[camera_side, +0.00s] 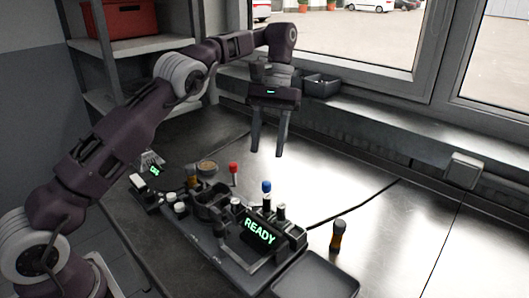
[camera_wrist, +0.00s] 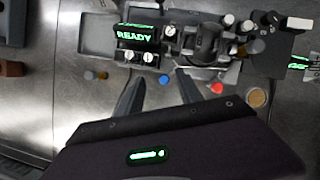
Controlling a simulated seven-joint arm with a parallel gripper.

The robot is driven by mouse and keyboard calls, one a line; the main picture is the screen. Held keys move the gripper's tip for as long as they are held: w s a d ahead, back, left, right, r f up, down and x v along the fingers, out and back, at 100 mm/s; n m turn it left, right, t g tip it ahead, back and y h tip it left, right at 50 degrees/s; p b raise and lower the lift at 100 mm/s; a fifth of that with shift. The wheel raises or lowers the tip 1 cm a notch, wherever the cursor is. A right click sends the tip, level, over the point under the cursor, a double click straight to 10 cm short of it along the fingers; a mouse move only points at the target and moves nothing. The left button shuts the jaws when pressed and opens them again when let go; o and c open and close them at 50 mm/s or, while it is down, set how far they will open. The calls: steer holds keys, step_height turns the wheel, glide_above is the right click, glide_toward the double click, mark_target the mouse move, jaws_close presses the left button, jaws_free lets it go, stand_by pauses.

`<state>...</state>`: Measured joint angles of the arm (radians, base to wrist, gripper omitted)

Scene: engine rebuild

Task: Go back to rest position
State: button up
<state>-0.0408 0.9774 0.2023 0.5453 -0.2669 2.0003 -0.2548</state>
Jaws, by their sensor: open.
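My gripper (camera_side: 268,145) hangs above the metal bench (camera_side: 390,240), fingers pointing down. It is open and empty, with nothing between the fingers. In the wrist view the two fingers (camera_wrist: 153,92) show against the bench, close to the fixture's edge in the picture. The fixture with the green READY display (camera_side: 260,232) stands below my gripper toward the front; the display also shows in the wrist view (camera_wrist: 137,36). A blue-topped tool (camera_side: 267,190) and a red-topped tool (camera_side: 233,170) stand upright beside or on the fixture.
An orange-and-black tool (camera_side: 337,236) stands on the bench at right. A dark tray (camera_side: 318,278) lies at the front. A small dark bin (camera_side: 321,86) sits on the window ledge, and a shelf with a red box (camera_side: 118,20) stands at left. The right bench is mostly clear.

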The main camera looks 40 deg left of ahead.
steer(key=s+d+r+m+t, duration=0.15)
steer(key=s+r+t, duration=0.35)
steer(key=s+r, duration=0.9)
steer(key=s+f+m+t, duration=0.1)
steer(key=s+f, duration=0.3)
steer(key=s, duration=0.4)
steer(key=s+f+m+t+y, duration=0.1)
steer(key=s+f+m+t, duration=0.1)
steer(key=s+f, duration=0.3)
steer(key=s+t, duration=0.1)
steer(key=s, duration=0.3)
steer(key=shift+f+t+y, duration=0.15)
steer(key=shift+t+y, duration=0.15)
